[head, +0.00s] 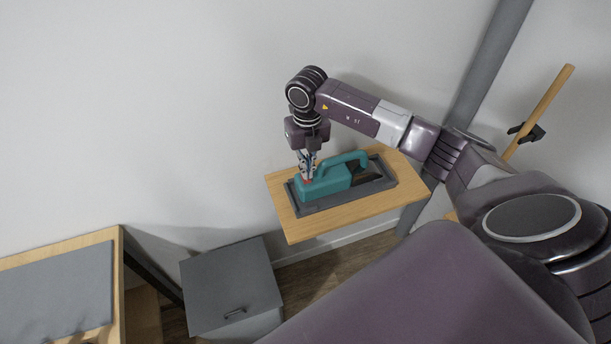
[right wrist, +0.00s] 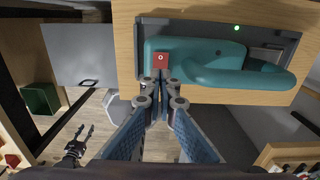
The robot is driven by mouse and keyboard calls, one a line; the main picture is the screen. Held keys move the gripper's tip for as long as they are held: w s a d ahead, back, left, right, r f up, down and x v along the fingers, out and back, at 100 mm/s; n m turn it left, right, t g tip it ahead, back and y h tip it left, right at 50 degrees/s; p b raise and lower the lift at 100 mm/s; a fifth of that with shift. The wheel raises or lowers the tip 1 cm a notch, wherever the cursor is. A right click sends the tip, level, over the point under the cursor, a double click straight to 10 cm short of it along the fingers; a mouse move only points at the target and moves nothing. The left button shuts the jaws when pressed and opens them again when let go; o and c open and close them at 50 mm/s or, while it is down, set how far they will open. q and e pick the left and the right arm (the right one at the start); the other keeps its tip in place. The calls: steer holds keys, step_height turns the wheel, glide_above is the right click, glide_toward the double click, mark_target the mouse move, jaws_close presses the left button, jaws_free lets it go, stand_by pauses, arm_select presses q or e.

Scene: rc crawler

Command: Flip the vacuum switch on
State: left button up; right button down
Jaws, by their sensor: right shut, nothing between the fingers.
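A teal handheld vacuum (head: 325,181) with a looped handle lies in a dark grey tray on a wooden shelf. Its red switch (right wrist: 160,60), with a small pale mark, shows in the right wrist view. In the head view the switch is mostly hidden by the fingers. My right gripper (head: 306,176) points down over the switch end of the vacuum. In the right wrist view its shut, empty fingertips (right wrist: 160,80) are at the switch's lower edge; I cannot tell whether they touch it. My left gripper (right wrist: 79,144) shows small at lower left there, fingers apart and empty.
The grey tray (head: 305,211) sits on the wooden shelf (head: 340,222) against the wall. A small green light (right wrist: 236,28) glows beside the vacuum. A grey cabinet (head: 232,288) and a wooden table with a grey mat (head: 55,295) stand to the left.

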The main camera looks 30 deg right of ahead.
steer(key=shift+s+f+b, duration=0.1)
steer(key=shift+f+b, duration=0.85)
steer(key=shift+f, duration=0.25)
stand_by(0.6)
steer(key=shift+r+p, duration=0.6)
steer(key=shift+r, duration=0.15)
steer(key=shift+r+p, duration=1.7)
steer(key=shift+r, duration=1.1)
steer(key=shift+a+f, duration=0.1)
